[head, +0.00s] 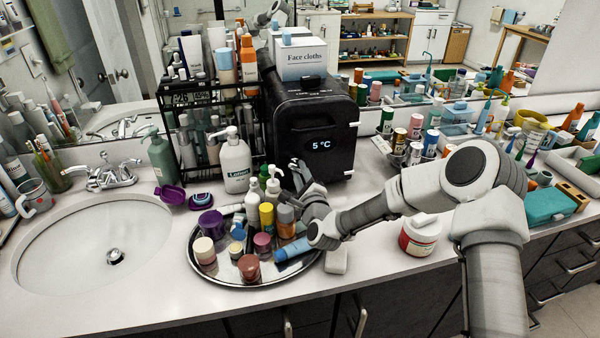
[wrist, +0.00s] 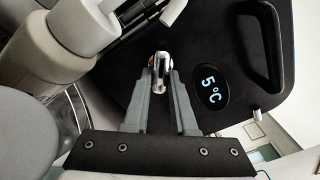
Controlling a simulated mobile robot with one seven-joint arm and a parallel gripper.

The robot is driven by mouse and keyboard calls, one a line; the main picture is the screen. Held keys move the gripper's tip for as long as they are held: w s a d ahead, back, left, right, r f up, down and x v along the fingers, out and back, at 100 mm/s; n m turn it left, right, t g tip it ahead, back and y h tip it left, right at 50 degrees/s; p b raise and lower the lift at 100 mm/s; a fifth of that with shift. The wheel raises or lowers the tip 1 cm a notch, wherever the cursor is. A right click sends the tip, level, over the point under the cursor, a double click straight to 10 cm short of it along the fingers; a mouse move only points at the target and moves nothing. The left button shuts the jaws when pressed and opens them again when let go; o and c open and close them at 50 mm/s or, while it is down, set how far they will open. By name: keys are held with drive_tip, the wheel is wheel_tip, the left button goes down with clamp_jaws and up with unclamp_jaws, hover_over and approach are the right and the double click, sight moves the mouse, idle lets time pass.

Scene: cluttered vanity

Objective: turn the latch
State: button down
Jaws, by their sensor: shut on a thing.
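The latch (wrist: 160,64) is a small shiny metal piece on the front of the black mini fridge (wrist: 205,40). It shows between the tips of my gripper (wrist: 160,75), whose two grey fingers are shut on it. In the head view the black fridge (head: 311,115) stands on the counter with a lit "5 °C" display. There my gripper (head: 298,170) reaches up to the lower left of the fridge front, and the latch is too small to make out. The fridge door looks closed.
A round tray (head: 215,270) crowded with bottles and jars lies below my gripper. A white pump bottle (head: 236,165) stands close left of the fridge. A box of face cloths (head: 303,60) sits on the fridge.

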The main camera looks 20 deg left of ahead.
drive_tip(key=shift+f+n+b, duration=0.1)
drive_tip(key=shift+n+b, duration=0.2)
drive_tip(key=shift+b, duration=0.2)
drive_tip(key=shift+n+b, duration=1)
drive_tip(key=shift+b, duration=0.2)
drive_tip(key=shift+d+r+n+b, duration=0.1)
drive_tip(key=shift+r+n+b, duration=0.1)
drive_tip(key=shift+n+b, duration=0.95)
drive_tip(key=shift+r+n+b, duration=0.15)
drive_tip(key=shift+n+b, duration=0.95)
drive_tip(key=shift+n, duration=0.05)
drive_tip(key=c, duration=0.7)
unclamp_jaws()
